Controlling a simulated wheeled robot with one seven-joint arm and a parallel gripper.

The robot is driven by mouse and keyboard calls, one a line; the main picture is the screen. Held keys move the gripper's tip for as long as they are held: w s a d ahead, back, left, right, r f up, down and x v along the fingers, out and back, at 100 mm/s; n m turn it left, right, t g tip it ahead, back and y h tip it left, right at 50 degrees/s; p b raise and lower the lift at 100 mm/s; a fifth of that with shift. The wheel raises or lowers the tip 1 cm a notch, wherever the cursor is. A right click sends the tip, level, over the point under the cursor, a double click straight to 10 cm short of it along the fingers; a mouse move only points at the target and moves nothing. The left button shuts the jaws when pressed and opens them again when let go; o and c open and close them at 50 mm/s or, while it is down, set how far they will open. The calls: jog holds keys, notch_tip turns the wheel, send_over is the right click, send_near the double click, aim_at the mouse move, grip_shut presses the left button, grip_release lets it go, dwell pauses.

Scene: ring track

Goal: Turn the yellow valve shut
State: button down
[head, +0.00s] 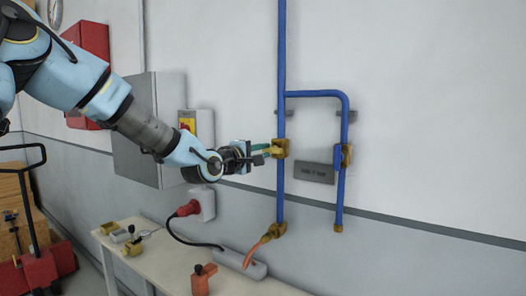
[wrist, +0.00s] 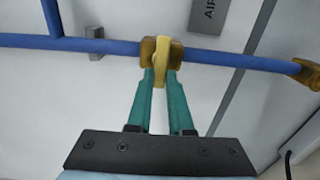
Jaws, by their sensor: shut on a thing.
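The yellow valve (head: 279,148) sits on the vertical blue pipe (head: 281,60) on the wall. In the wrist view its yellow handle (wrist: 162,62) stands across the pipe, in front of the brass body (wrist: 147,52). My gripper (head: 266,149) reaches the valve from the left. Its two green fingers (wrist: 160,85) are shut on the handle, one on each side. The fingertips partly cover the valve body in the wrist view.
A second brass valve (head: 346,155) is on the right pipe branch, beside a grey plate (head: 314,172). A grey cabinet (head: 137,140) is behind my arm.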

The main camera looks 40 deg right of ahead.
jog(key=shift+w, duration=0.1)
jog(key=c, duration=0.8)
grip_release()
jog(key=shift+b+v, duration=1.35)
jog(key=shift+v, duration=4.1)
